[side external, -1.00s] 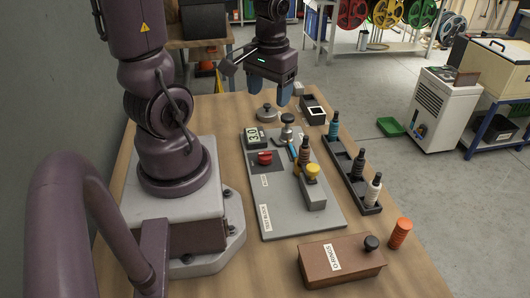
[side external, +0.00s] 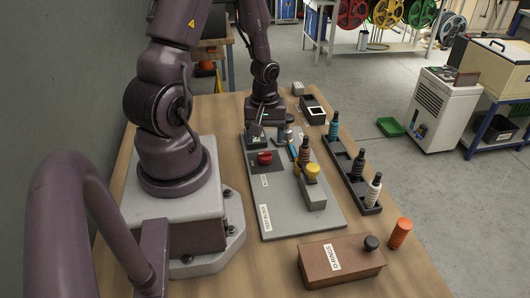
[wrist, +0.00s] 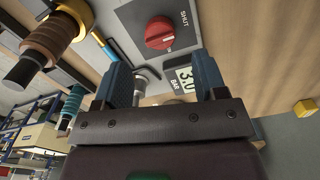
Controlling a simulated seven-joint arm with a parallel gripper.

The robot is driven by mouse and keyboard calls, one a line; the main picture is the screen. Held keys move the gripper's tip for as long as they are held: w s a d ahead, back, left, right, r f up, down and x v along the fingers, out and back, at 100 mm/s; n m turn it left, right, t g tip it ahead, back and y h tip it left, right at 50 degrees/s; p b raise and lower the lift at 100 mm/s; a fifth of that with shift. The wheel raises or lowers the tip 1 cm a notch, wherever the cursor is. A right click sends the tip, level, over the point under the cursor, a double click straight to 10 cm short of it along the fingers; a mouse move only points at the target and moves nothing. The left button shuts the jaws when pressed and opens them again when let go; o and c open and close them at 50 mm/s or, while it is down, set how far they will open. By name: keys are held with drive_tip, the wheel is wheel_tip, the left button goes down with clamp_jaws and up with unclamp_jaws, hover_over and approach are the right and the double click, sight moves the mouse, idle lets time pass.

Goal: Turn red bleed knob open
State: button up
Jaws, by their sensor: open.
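The red bleed knob (side external: 264,158) sits on a dark plate on the grey panel (side external: 281,222) in the side view. In the wrist view the red knob (wrist: 159,33) is at the top centre, beyond my fingertips, with the word SHUT beside it. My gripper (wrist: 160,75) is open, with blue fingers apart and the knob not between them. In the side view my gripper (side external: 268,136) is low over the far end of the panel, behind the knob. A gauge reading 3.0 BAR (wrist: 186,80) and a metal fitting (wrist: 139,92) show near the fingers.
A black rack (side external: 350,170) holds several bottles farther right. A brown D-RINGS box (side external: 340,262) and an orange cylinder (side external: 400,233) are at the near end. Bare wood lies left of the panel.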

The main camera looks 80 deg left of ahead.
sight(265, 153)
drive_tip(key=shift+f, duration=3.05)
drive_tip(key=c, duration=0.9)
